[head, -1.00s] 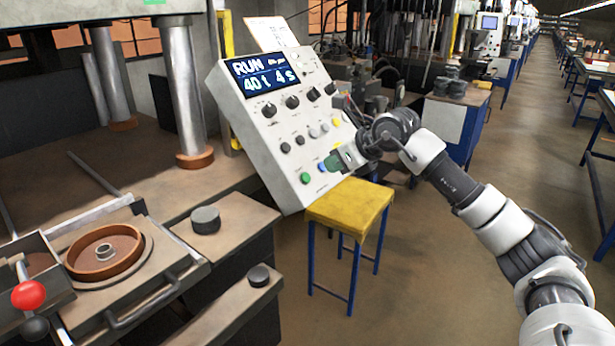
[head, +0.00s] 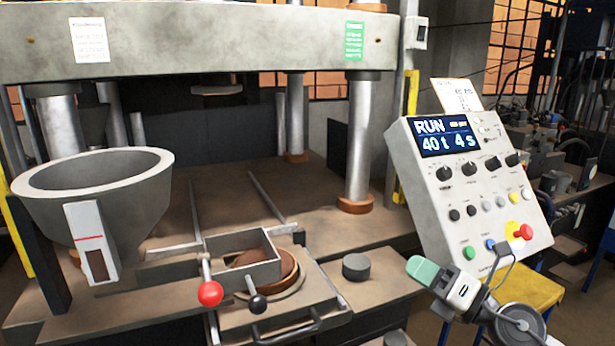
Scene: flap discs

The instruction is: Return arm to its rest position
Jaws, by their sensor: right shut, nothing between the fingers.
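My right gripper (head: 422,270) is shut and empty, with its green fingertips pointing left. In the picture it lies just below the lower left edge of the tilted control panel (head: 422,190). It appears apart from the panel's buttons. The panel's screen (head: 444,136) reads RUN, 40 t, 4 s. A green button (head: 467,252), a blue button and a red mushroom button (head: 523,231) are along its lower part. My left gripper is out of view.
The press (head: 230,45) with its steel columns stands behind. A grey hopper (head: 140,190) is at left. A box with red and black knobs (head: 245,258) partly covers the round mould (head: 289,266). A dark puck (head: 356,267) lies to its right. A yellow stool (head: 540,292) is behind my right arm.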

